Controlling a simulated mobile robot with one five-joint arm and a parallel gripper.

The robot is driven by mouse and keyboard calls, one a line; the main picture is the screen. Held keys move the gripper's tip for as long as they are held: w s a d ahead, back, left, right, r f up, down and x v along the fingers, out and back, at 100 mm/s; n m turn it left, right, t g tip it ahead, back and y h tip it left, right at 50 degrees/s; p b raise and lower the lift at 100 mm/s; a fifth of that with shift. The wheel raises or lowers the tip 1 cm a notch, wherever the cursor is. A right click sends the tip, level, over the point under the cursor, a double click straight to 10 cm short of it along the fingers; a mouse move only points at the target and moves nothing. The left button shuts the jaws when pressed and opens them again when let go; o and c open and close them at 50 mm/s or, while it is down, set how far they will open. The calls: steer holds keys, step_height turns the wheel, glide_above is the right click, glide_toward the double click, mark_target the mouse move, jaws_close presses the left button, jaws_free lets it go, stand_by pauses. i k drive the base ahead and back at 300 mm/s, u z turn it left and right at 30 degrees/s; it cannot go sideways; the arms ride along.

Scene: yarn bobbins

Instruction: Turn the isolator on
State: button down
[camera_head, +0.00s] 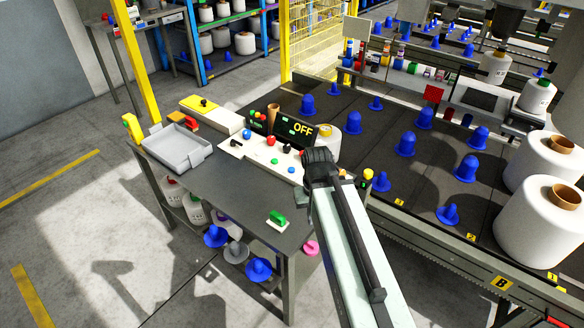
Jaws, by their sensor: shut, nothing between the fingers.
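A black display (295,129) with the yellow word OFF stands at the back of the dark bench. A panel (263,152) with red, blue and green buttons and small black parts lies in front of it. A long light box with a yellow top and black knob (204,103) sits to the left, near a red and orange part (188,122). I cannot tell for certain which part is the isolator. My gripper (318,158) is shut and empty, at the right end of the button panel. It appears apart from the buttons; its fingertips are hard to make out.
A grey tray (177,148) sits at the bench's left end. A green-handled piece (277,219) is near the front edge. A conveyor with several blue cones (406,144) and large white bobbins (542,222) runs on the right. The bench's middle (225,188) is clear.

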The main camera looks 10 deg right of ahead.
mark_target(271, 141)
steer(key=u, duration=0.05)
steer(key=k, duration=1.05)
steer(key=z, duration=0.3)
steer(key=i, duration=1.85)
steer(key=u, duration=0.9)
steer(key=k, duration=0.85)
steer(key=u, duration=0.1)
steer(key=i, duration=0.85)
